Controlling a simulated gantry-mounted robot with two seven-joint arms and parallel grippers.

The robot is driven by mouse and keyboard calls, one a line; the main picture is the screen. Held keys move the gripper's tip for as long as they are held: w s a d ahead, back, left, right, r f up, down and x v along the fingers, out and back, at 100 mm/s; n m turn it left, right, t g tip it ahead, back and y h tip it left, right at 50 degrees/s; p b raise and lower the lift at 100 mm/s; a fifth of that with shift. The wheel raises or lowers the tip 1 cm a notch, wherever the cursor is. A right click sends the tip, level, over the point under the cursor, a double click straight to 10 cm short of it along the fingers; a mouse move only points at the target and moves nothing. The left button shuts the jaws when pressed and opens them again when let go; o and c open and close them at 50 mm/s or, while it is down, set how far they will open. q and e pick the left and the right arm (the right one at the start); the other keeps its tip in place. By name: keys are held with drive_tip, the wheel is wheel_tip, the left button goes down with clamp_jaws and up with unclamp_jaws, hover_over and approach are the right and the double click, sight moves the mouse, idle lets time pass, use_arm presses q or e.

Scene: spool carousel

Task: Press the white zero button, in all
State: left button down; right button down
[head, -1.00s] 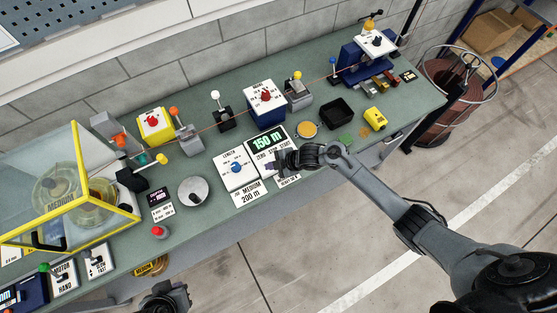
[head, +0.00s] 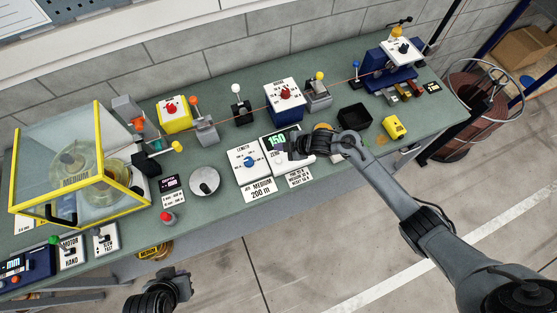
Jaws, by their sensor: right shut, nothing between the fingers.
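The counter panel (head: 268,158) is a white box with a black display (head: 276,140) whose green digits start with 150; the rest is hidden by my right gripper. My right gripper (head: 287,149) is shut and empty, held over the panel and the lower right of the display. The white zero button cannot be made out; the button row is mostly behind the gripper. Whether the fingertips touch the panel cannot be told. My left gripper (head: 178,285) is at the bottom, in front of the bench, away from the panel; its fingers are unclear.
A LENGTH dial box (head: 246,174) stands left of the panel. Cards (head: 261,190) lie in front. A black tray (head: 354,116) and yellow block (head: 395,127) are to the right. A yellow-framed clear guard (head: 100,165) covers a spool at left, near a red button (head: 167,217).

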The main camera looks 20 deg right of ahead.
drive_tip(key=b, duration=0.6)
hover_over(281, 162)
wheel_tip(281, 162, down, 7)
drive_tip(key=shift+a+r, duration=0.1)
drive_tip(key=shift+r, duration=0.1)
drive_tip(key=shift+f+b, duration=0.55)
drive_tip(key=shift+f, duration=0.35)
idle(0.7)
drive_tip(key=shift+f, duration=0.15)
drive_tip(key=shift+f, duration=0.25)
drive_tip(key=shift+b, duration=0.3)
